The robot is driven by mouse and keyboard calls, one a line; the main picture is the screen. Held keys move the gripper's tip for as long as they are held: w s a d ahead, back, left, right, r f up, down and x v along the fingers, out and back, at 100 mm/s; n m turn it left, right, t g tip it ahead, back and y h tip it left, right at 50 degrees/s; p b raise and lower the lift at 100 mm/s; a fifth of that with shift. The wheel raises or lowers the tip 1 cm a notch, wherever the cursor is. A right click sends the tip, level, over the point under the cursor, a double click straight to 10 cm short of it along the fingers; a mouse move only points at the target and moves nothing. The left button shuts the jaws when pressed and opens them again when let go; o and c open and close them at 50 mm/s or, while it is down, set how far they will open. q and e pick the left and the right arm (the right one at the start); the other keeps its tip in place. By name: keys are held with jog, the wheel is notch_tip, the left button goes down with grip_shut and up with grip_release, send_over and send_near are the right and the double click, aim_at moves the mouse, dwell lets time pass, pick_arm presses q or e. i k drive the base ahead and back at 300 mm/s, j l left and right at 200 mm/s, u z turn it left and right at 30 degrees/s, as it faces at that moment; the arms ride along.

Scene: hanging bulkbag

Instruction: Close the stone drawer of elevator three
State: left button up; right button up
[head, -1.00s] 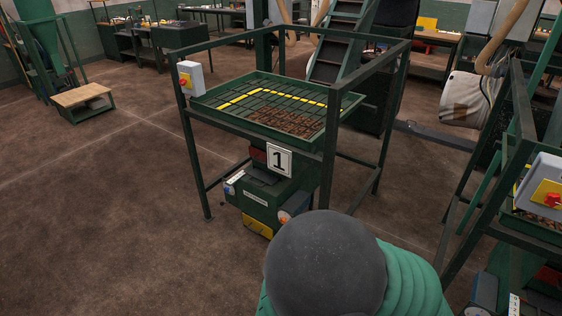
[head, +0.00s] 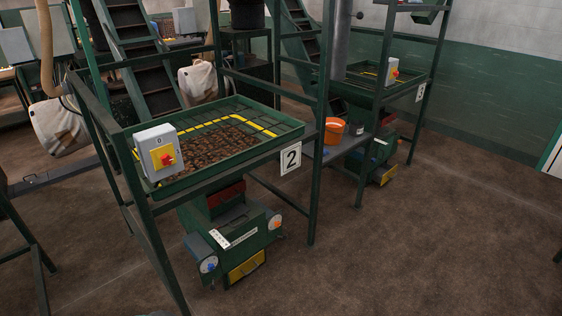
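A third elevator stand (head: 375,110) is at the back right, behind stand 2. Its number sign (head: 420,92) is too small to read. A green machine with a yellow part (head: 384,175) low on its front sits under it; I cannot tell whether this part is the stone drawer or how far it is open. Neither of my grippers is in view.
Stand 2, with its sign (head: 291,158), fills the middle, with brown pieces in its tray and a yellow-fronted machine (head: 247,265) below. An orange bucket (head: 334,130) stands between the stands. The brown floor (head: 440,240) at the right is open.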

aim_at(385, 171)
jog(key=i+l+z, duration=0.95)
jog(key=i+z, duration=0.3)
jog(key=i, duration=0.15)
jog(key=i+l, duration=0.15)
jog(key=i, duration=0.5)
jog(key=i+l, duration=0.1)
jog(key=i, duration=0.55)
jog(key=i+l, duration=0.15)
jog(key=i, duration=0.55)
jog(key=i+l+u, duration=0.2)
jog(key=i+u, duration=0.2)
jog(key=i+l+u, duration=0.85)
jog(key=i+l, duration=0.1)
jog(key=i, duration=0.05)
